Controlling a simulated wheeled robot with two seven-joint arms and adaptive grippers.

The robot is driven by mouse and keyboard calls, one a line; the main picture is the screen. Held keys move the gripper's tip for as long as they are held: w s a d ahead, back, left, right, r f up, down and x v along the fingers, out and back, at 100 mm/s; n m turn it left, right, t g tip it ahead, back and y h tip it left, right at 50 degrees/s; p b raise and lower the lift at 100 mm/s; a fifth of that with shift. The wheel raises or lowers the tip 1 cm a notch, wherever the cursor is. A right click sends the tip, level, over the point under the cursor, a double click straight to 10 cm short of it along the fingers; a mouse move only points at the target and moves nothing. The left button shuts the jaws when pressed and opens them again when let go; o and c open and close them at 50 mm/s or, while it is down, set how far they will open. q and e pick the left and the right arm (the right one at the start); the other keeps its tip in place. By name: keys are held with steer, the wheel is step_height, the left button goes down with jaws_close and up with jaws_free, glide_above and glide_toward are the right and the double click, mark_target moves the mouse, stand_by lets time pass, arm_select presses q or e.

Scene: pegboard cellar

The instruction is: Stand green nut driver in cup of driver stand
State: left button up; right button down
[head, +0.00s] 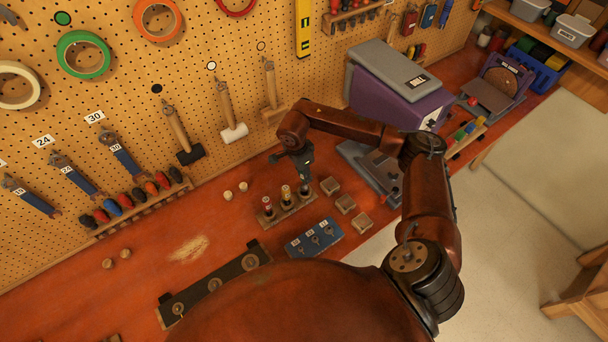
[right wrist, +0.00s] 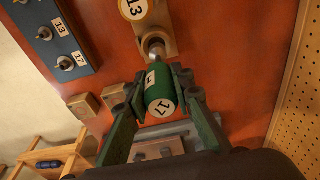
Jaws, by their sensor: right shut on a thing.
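A driver with a yellow end marked 13 (right wrist: 132,8) stands in the neighbouring cup. In the head view my right gripper (head: 304,183) is over the right end of the stand (head: 280,217), and the green handle is mostly hidden there. My left gripper is out of view.
A blue block with numbered posts (head: 314,239) lies in front of the stand. A dark rail with round fittings (head: 215,285) lies at the front. The pegboard with hanging tools (head: 215,70) rises behind. Bench to the left is mostly clear.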

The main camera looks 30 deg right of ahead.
mark_target(304, 185)
stand_by(0.3)
stand_by(0.7)
steer(key=shift+f+b, duration=0.15)
steer(key=shift+b, duration=0.25)
steer(key=shift+f+b, duration=1)
steer(key=shift+f, duration=0.15)
steer(key=shift+f+b, duration=1)
steer(key=shift+f, duration=0.15)
steer(key=c, duration=1.6)
jaws_free()
steer(key=shift+r, duration=0.15)
